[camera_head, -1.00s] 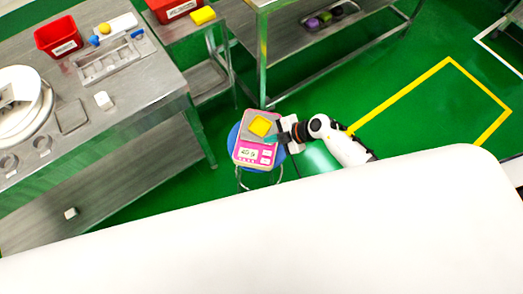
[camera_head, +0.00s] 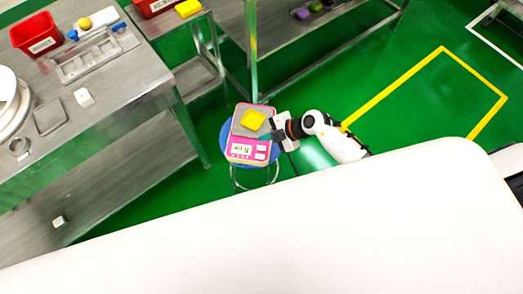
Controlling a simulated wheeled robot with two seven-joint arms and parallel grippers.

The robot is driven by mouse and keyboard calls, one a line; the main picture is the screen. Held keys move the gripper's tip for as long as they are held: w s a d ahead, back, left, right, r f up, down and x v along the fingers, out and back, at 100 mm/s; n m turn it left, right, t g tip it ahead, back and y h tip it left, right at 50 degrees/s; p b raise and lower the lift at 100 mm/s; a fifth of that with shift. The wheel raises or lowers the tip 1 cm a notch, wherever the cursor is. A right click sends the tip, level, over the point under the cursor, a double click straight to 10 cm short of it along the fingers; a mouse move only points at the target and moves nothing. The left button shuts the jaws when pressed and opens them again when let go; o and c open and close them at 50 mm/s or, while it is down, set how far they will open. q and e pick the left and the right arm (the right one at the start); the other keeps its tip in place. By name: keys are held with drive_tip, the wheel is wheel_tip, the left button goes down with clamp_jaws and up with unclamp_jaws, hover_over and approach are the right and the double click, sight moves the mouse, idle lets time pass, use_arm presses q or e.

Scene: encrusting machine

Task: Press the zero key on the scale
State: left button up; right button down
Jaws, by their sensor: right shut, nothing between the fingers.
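The pink scale (camera_head: 241,156) stands on a round blue stool (camera_head: 226,138) in the middle of the view. Its grey plate carries a yellow block (camera_head: 253,120). Its display (camera_head: 242,149) shows a reading, seemingly about 40 g, with pale keys (camera_head: 261,151) to the right of it. My right gripper (camera_head: 278,133) is shut and empty, at the right edge of the scale, close to the plate and above the keys. I cannot tell whether it touches the scale. The key labels are too small to read. My left gripper is not in view.
A steel table (camera_head: 120,88) at left holds a red bin (camera_head: 35,34), a metal tray and small white blocks. Another steel table (camera_head: 290,30) stands behind the stool. Green floor with yellow lines is open at right. A large white surface fills the foreground.

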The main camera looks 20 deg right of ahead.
sight(265, 149)
wheel_tip(265, 149, down, 4)
drive_tip(key=shift+r+b, duration=0.2)
drive_tip(key=shift+b, duration=1.05)
drive_tip(key=shift+f, duration=0.45)
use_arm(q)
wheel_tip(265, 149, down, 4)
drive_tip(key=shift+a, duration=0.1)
use_arm(e)
drive_tip(key=shift+f, duration=0.15)
drive_tip(key=shift+f, duration=0.3)
use_arm(q)
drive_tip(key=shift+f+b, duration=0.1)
drive_tip(key=shift+b, duration=0.2)
use_arm(e)
drive_tip(key=shift+f, duration=0.3)
idle(0.6)
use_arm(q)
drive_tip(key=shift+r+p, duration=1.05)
use_arm(e)
drive_tip(key=shift+r, duration=0.7)
